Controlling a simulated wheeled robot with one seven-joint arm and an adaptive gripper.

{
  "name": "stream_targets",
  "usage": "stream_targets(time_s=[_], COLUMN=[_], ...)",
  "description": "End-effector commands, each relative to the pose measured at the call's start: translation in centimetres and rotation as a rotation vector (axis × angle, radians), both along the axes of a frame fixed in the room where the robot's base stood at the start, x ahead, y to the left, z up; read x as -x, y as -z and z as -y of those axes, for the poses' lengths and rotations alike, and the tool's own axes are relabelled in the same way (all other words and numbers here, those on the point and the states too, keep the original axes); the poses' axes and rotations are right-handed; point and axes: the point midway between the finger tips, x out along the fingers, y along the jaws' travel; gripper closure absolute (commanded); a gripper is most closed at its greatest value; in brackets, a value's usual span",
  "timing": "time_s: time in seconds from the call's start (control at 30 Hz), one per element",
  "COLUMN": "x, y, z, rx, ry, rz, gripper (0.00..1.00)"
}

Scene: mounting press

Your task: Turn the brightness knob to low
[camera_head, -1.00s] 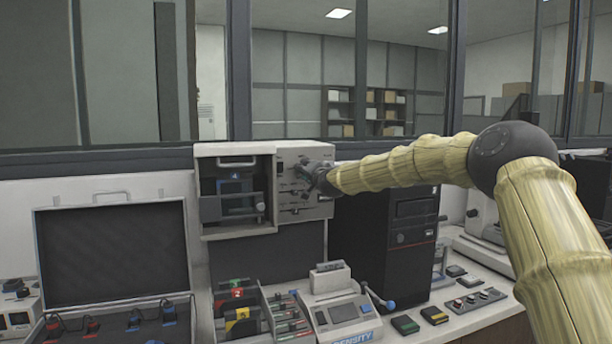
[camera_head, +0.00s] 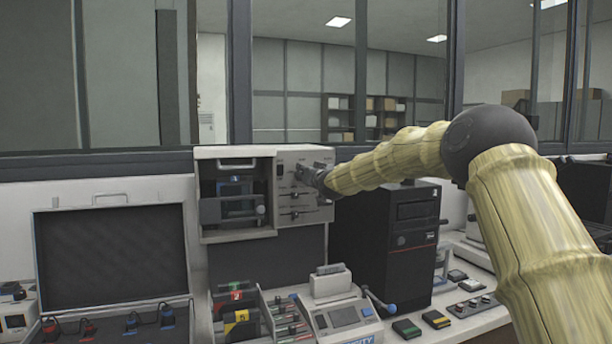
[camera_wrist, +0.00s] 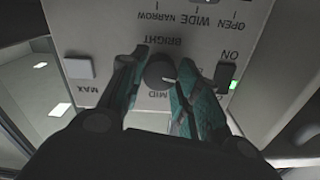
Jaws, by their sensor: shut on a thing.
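In the wrist view the panel's lettering is upside down. The brightness knob (camera_wrist: 159,72) is a dark round knob beside the word BRIGHT, with MID on its other side. My gripper (camera_wrist: 157,76) has one teal-padded finger on each side of it and is shut on it. Which mark the knob points to cannot be made out. In the head view my gripper (camera_head: 316,179) is at the right part of the grey front panel (camera_head: 287,215) and hides the knob.
A dark switch (camera_wrist: 223,74) by ON, with a green light, and a pale square button (camera_wrist: 78,68) flank the fingers. A black computer tower (camera_head: 385,245) stands right of the press, below my arm. A density meter (camera_head: 340,315) and an open case (camera_head: 112,255) are lower down.

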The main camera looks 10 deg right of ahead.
Motion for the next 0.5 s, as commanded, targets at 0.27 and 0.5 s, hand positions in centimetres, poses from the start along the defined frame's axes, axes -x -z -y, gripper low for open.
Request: stream_targets(time_s=[0.27, 0.5], x=[0.0, 0.0], y=[0.96, 1.04], z=[-0.16, -0.16], rx=[0.035, 0.035], ry=[-0.003, -0.002], rz=[-0.009, -0.011], gripper=[0.92, 0.92])
